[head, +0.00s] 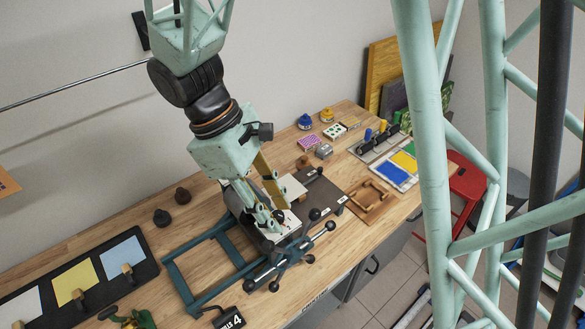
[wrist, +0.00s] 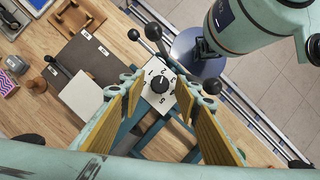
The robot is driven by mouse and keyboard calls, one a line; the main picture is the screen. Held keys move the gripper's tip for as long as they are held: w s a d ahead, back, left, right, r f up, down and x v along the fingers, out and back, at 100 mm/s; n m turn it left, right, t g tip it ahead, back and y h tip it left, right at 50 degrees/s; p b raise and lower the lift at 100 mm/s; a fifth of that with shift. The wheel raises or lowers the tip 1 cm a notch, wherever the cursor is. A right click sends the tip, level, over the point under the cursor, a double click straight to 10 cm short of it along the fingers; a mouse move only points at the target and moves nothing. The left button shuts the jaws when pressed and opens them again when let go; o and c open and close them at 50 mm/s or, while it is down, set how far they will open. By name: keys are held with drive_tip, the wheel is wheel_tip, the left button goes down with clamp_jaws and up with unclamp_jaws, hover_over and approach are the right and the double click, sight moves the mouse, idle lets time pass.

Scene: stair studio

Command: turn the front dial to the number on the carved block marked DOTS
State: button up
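The front dial (wrist: 159,84) is a black knob with a light pointer mark, on a white face with numbers around it in the wrist view. Which number the pointer meets is too small to tell. My gripper (wrist: 159,92) is open, its yellow-padded fingers on the left and right of the dial; I cannot tell whether they touch it. In the head view my gripper (head: 279,214) reaches down over the white dial plate (head: 293,222) and hides most of the knob. A small grey block (head: 323,151) stands at the back of the bench; its carving and any DOTS mark are unreadable.
Black ball-ended levers (head: 315,215) stick out close to the dial. A pink patterned block (head: 310,142) and a white dotted block (head: 335,131) stand near the grey block. A teal frame (head: 215,255) lies left of the dial.

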drive_tip(key=shift+a+r, duration=0.2)
drive_tip(key=shift+r, duration=0.1)
drive_tip(key=v, duration=1.1)
drive_tip(key=shift+r, duration=0.35)
drive_tip(key=shift+a, duration=0.1)
